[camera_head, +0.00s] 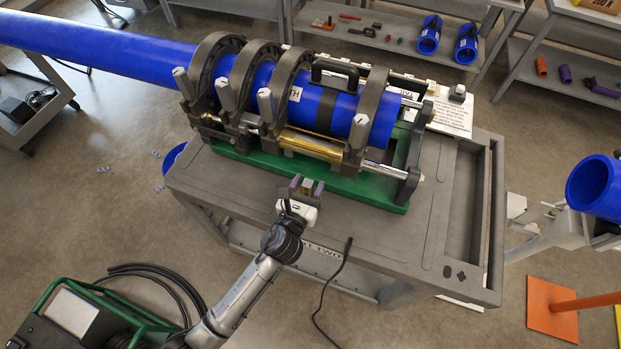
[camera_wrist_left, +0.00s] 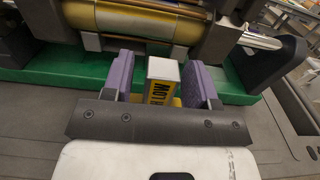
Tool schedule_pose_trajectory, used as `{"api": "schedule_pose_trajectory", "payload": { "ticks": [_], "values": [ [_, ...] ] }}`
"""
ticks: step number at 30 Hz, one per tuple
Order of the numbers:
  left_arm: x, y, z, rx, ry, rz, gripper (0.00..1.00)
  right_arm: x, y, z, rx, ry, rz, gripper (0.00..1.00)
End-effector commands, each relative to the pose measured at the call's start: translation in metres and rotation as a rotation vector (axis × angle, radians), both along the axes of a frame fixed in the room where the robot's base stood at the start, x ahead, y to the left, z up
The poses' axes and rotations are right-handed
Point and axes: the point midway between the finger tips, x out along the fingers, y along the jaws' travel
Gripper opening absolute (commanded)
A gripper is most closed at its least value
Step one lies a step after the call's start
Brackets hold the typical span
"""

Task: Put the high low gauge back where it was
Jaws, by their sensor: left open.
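The high low gauge (camera_wrist_left: 162,82) is a small block with a pale grey top and a yellow label reading "LOW". In the left wrist view it sits between the two purple fingers of my left gripper (camera_wrist_left: 160,83), with narrow gaps on both sides. The gripper is open around it. In the head view my left gripper (camera_head: 306,187) is at the front edge of the green base (camera_head: 330,177), above the grey cart top. The gauge's lower part is hidden by the gripper body, so I cannot tell what it rests on. My right gripper is not in view.
A fusion machine with dark clamps (camera_head: 285,85) holds a long blue pipe (camera_head: 110,45) above the green base. The grey cart (camera_head: 430,235) has free room at its front right. A black cable (camera_head: 335,275) hangs over its front edge. Shelves with tools stand behind.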

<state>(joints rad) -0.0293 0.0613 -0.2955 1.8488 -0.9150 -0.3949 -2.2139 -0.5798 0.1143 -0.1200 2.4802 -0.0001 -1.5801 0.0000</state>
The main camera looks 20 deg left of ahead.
Motion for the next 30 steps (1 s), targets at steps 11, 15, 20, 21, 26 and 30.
{"api": "schedule_pose_trajectory", "payload": {
  "ticks": [11, 15, 20, 21, 26, 30],
  "values": [
    [-0.070, -0.001, -0.001, -0.001, 0.002, 0.000, 0.53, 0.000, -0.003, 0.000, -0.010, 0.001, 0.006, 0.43],
    [-0.087, -0.001, -0.001, 0.000, 0.001, 0.000, 0.53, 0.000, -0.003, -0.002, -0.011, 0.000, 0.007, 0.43],
    [-0.098, -0.001, 0.000, -0.001, 0.001, 0.000, 0.53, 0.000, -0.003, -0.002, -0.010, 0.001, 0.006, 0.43],
    [-0.100, -0.001, 0.000, -0.001, 0.001, 0.000, 0.53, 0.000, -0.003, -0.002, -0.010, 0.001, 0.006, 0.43],
    [-0.102, -0.001, 0.000, -0.001, 0.000, 0.001, 0.53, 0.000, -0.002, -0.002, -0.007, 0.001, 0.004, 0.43],
    [-0.103, 0.001, -0.001, -0.034, 0.009, 0.011, 0.53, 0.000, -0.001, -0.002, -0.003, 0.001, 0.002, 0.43]
  ]
}}
